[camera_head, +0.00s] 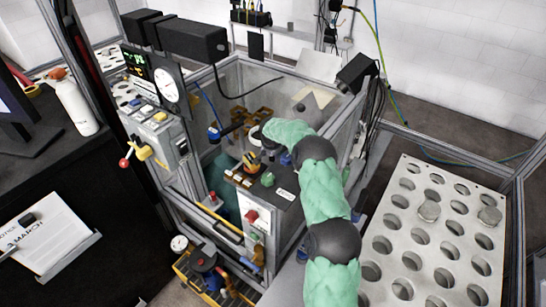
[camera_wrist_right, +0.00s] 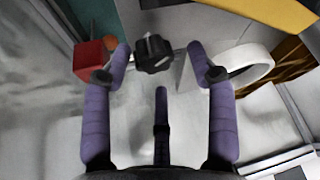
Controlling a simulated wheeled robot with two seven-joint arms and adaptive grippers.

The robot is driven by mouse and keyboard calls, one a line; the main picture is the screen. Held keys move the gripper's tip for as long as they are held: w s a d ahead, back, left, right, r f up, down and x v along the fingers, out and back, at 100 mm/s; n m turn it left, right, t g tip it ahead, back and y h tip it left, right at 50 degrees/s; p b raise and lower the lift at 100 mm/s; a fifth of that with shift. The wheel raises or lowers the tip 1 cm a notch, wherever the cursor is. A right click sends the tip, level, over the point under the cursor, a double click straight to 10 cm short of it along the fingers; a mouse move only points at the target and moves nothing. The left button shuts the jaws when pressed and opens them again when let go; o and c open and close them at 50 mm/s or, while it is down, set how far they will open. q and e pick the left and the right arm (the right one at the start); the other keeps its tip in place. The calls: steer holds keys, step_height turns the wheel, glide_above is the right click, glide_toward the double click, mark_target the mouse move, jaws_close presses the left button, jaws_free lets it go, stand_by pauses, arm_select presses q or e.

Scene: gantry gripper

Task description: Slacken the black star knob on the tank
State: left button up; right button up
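The black star knob (camera_wrist_right: 153,54) shows in the right wrist view, top centre, with its lobed rim and a pale mark on its face. My right gripper (camera_wrist_right: 159,50) is open, with one purple finger on each side of the knob. There are visible gaps between the fingertips and the knob, and I cannot tell the depth between them. In the head view my green-sleeved right arm (camera_head: 325,195) reaches into the tank (camera_head: 325,120); its gripper is mostly hidden there, and I cannot make out the knob. My left gripper is not in view.
In the right wrist view a red block (camera_wrist_right: 92,58) is left of the knob and a white ring (camera_wrist_right: 250,64) is right of it. In the head view a control panel (camera_head: 150,115) stands left, and a perforated plate (camera_head: 400,235) lies right.

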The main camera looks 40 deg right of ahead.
steer(key=shift+s+a+f, duration=0.1)
steer(key=shift+f, duration=0.05)
steer(key=v, duration=1.2)
stand_by(0.3)
steer(key=w+d+f+m, duration=0.1)
steer(key=f+m, duration=0.1)
steer(key=f, duration=0.1)
steer(key=w+d+f+m+g, duration=0.1)
steer(key=f+m, duration=0.1)
steer(key=f, duration=0.2)
steer(key=w+d+f+m+g+h+p, duration=0.1)
steer(key=f+m, duration=0.1)
steer(key=f, duration=0.2)
steer(key=shift+w+f, duration=0.2)
stand_by(0.4)
steer(key=shift+r, duration=0.15)
steer(key=c, duration=1.1)
